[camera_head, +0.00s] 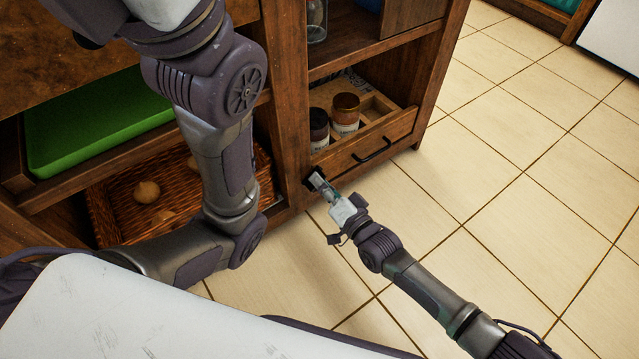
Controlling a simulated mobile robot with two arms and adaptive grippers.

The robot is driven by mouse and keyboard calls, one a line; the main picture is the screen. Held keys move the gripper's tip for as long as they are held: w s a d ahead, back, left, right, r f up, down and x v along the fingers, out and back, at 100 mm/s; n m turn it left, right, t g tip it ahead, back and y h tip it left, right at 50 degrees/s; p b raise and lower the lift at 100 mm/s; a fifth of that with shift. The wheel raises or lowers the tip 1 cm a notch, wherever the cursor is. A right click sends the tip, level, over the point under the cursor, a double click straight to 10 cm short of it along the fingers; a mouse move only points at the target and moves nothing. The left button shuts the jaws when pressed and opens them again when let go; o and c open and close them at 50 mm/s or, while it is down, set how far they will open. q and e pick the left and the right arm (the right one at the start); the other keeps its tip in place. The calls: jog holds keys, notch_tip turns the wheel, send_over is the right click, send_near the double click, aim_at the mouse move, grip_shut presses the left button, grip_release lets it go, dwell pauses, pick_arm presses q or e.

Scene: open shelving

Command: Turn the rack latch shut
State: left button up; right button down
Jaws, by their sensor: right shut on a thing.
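The spice rack (372,148) is a low wooden drawer with a dark handle at the lower right of the shelving, and its front looks pushed in. The rack latch (309,181) is a small dark piece on the wooden post at the left end of the rack front. My right gripper (317,181) comes in from the lower right and is shut on the latch. Its fingers hide most of the latch, so its exact angle cannot be told. My left arm crosses the left side of the view, and its gripper is out of view.
Two jars, one dark-lidded (319,128) and one brown-lidded (345,113), stand in the rack. A wicker basket (105,215) with round items and a green tray (95,125) are on the left shelves. The tiled floor (500,190) at right is clear.

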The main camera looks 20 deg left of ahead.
jog(key=shift+w+d+f+m+b, duration=0.15)
jog(key=shift+m+b, duration=0.4)
jog(key=shift+m, duration=0.6)
jog(key=shift+s+a+f+m+b, duration=0.1)
jog(key=shift+f+m+b, duration=0.3)
jog(key=shift+m, duration=0.8)
jog(key=shift+w+d+f+m+b, duration=0.1)
jog(key=shift+m+b, duration=0.55)
jog(key=shift+m, duration=0.5)
jog(key=c, duration=1.2)
grip_release()
jog(key=shift+c, duration=0.2)
jog(key=v, duration=1.2)
